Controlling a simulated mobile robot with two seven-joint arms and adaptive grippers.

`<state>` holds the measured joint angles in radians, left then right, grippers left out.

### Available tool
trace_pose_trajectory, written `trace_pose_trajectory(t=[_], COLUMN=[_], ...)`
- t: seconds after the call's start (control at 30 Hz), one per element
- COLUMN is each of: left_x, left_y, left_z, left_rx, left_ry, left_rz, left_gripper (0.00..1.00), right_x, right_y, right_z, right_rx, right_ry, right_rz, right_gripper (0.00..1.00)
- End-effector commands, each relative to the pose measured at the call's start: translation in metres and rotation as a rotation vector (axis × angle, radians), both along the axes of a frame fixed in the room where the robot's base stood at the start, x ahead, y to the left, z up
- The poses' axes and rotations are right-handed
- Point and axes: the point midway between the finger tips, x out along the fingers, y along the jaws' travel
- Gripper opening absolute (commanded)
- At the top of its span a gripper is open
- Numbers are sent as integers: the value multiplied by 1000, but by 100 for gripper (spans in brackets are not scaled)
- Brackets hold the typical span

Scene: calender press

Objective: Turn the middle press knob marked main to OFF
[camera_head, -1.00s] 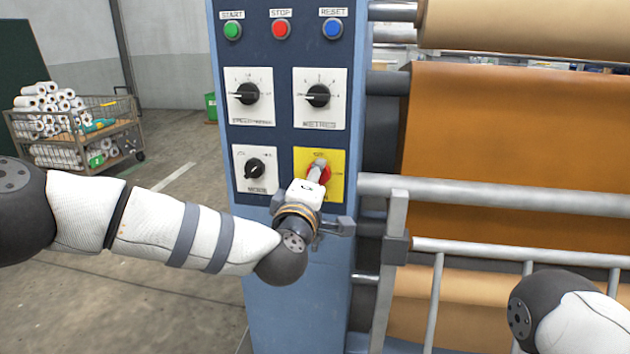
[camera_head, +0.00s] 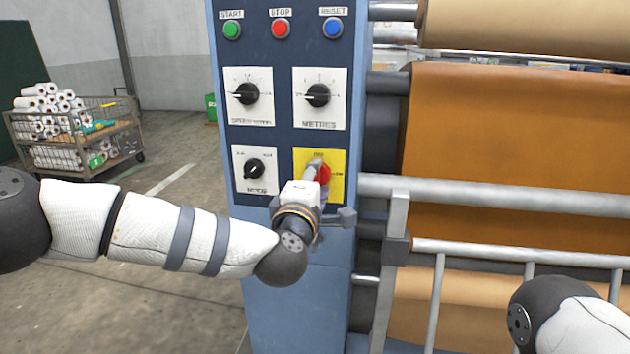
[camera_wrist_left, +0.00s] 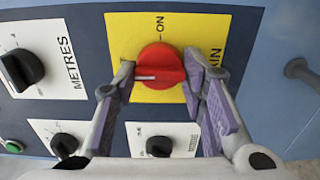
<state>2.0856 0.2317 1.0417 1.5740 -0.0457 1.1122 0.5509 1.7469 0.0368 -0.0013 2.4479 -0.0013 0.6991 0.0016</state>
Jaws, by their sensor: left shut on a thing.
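The main knob is a red knob (camera_head: 325,174) on a yellow plate (camera_head: 336,157), low on the panel's right. My left gripper (camera_head: 315,170) reaches it from below and hides part of it. In the left wrist view the red knob (camera_wrist_left: 160,62) sits between the two fingertips of my left gripper (camera_wrist_left: 158,78), which is shut on it. The white line on the knob points left in that view, away from the ON mark at the top. In the head view this direction is up, toward a small label at the plate's top. My right gripper is out of view.
Black knobs METRES (camera_head: 318,95), speed (camera_head: 246,94) and a lower-left knob (camera_head: 254,169) are close by. Green, red and blue buttons sit above. Rollers and a rail (camera_head: 480,192) stand to the right. Open floor and a cart (camera_head: 108,150) are left.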

Motion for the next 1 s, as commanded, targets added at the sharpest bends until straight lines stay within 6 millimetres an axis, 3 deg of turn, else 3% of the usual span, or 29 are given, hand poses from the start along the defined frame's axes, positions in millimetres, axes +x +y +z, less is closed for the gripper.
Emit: trace_pose_trajectory(t=[0.03, 0.07, 0.13, 0.17, 0.43, 0.53, 0.8, 1.0], left_x=[0, 0, 0, 0, -1, -9, -78, -112], left_y=[-1, -1, -1, -1, 0, 1, 14, 21], left_z=[0, 0, 0, 0, 0, 0, 0, 0], left_rx=[-2, -2, -2, -1, 0, 0, -1, -1], left_ry=[1, 1, 1, 1, 0, 2, 2, 1], left_rz=[-2, -2, -2, -2, -1, -3, -4, -2], left_gripper=[10, 40, 56, 58, 58, 58, 58, 58], right_x=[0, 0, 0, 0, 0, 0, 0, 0], right_y=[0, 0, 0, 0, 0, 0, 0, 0], right_z=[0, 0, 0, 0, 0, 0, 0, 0], right_rx=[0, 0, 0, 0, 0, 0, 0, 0], right_ry=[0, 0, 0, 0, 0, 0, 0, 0], right_rz=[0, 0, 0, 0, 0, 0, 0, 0], right_gripper=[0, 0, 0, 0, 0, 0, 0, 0])
